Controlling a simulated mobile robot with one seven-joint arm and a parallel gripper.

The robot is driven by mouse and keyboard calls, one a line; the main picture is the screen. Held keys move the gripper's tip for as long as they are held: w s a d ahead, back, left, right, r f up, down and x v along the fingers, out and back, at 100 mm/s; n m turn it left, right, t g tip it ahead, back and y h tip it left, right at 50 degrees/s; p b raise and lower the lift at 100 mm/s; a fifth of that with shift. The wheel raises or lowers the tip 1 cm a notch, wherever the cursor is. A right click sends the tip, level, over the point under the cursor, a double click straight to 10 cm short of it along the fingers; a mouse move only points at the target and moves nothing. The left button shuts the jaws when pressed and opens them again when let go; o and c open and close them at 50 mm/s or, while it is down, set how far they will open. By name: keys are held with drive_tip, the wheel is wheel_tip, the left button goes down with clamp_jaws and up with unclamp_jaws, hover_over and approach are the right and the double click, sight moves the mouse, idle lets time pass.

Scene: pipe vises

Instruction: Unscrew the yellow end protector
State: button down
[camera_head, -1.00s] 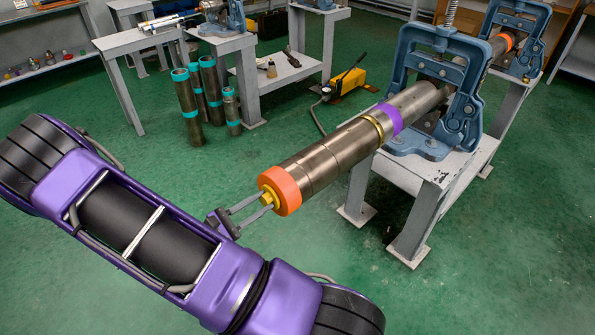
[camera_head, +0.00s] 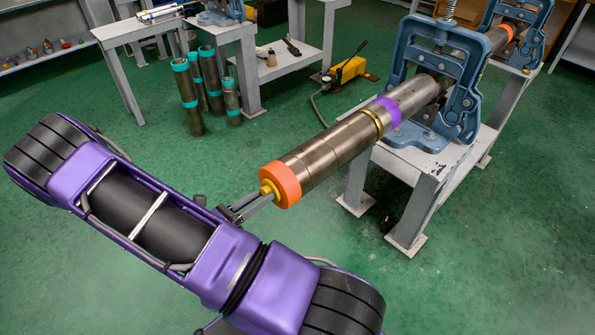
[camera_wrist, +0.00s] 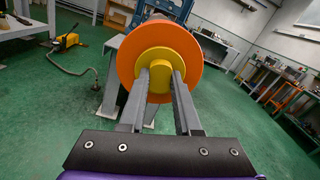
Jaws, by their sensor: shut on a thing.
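The yellow end protector (camera_head: 267,189) sits at the near end of a long metal pipe (camera_head: 330,148), in the middle of an orange ring (camera_head: 282,182). In the wrist view the protector (camera_wrist: 168,58) is a round yellow disc with a smaller knob at its centre, facing me. My gripper (camera_wrist: 160,77) has its two grey fingers on either side of this knob, closed on it. In the head view my gripper (camera_head: 266,197) reaches the protector from the lower left. The protector's threads are hidden.
A blue pipe vise (camera_head: 463,100) on a grey stand (camera_head: 420,190) holds the pipe, whose near end overhangs the green floor. Purple and brass bands ring the pipe. Several upright pipes (camera_head: 190,100) and a yellow pump (camera_head: 345,70) stand behind.

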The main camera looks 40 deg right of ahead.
drive_tip(key=n, duration=0.7)
drive_tip(key=shift+n, duration=0.3)
drive_tip(key=c, duration=0.7)
unclamp_jaws()
drive_tip(key=shift+a, duration=0.15)
drive_tip(key=shift+a, duration=0.95)
